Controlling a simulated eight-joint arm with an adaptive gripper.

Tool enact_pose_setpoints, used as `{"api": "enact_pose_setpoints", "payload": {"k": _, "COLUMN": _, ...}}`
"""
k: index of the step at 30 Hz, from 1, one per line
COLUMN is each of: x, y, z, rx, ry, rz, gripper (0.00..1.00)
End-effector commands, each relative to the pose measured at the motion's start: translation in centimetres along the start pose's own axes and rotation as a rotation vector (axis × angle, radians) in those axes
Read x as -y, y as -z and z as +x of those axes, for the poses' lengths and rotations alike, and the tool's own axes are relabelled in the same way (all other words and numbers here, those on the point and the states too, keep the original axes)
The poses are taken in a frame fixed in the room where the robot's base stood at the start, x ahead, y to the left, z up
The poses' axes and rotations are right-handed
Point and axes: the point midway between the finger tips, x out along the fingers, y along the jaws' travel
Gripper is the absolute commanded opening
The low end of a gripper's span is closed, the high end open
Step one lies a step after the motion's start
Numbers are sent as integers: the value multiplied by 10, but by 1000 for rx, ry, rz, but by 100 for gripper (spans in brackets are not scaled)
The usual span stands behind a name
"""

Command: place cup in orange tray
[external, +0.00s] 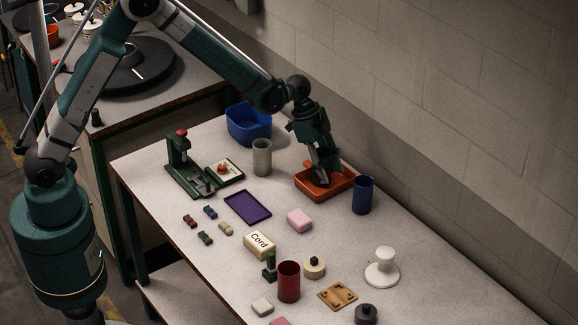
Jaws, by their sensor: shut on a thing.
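The orange tray (345,187) lies toward the back of the table, near the wall. My gripper (323,178) points down into it, with the fingers low over the tray floor. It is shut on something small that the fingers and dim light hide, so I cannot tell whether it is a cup. Three cup-like cylinders stand upright on the table, apart from my gripper: a grey one (262,158) left of the tray, a dark blue one (363,196) close to the tray's right side, and a red one (289,283) toward the front.
A blue bin (249,125) stands behind the grey cylinder. A green press (183,165) is at the left, near a purple tray (248,207). A pink block (299,220), a cord box (259,244) and a white stand (382,268) lie nearer. Bare table surrounds the pink block.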

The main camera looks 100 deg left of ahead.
Motion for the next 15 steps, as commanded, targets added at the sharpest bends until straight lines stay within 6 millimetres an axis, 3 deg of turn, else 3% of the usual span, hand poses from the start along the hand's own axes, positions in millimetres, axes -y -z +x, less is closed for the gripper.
{"api": "enact_pose_setpoints", "payload": {"k": 12, "x": 0, "y": -2, "z": 3, "rx": 0, "ry": 0, "rz": 0, "gripper": 20}}
{"api": "enact_pose_setpoints", "payload": {"k": 13, "x": 0, "y": -1, "z": 3, "rx": 0, "ry": 0, "rz": 0, "gripper": 36}}
{"api": "enact_pose_setpoints", "payload": {"k": 15, "x": 0, "y": -1, "z": 3, "rx": 0, "ry": 0, "rz": 0, "gripper": 46}}
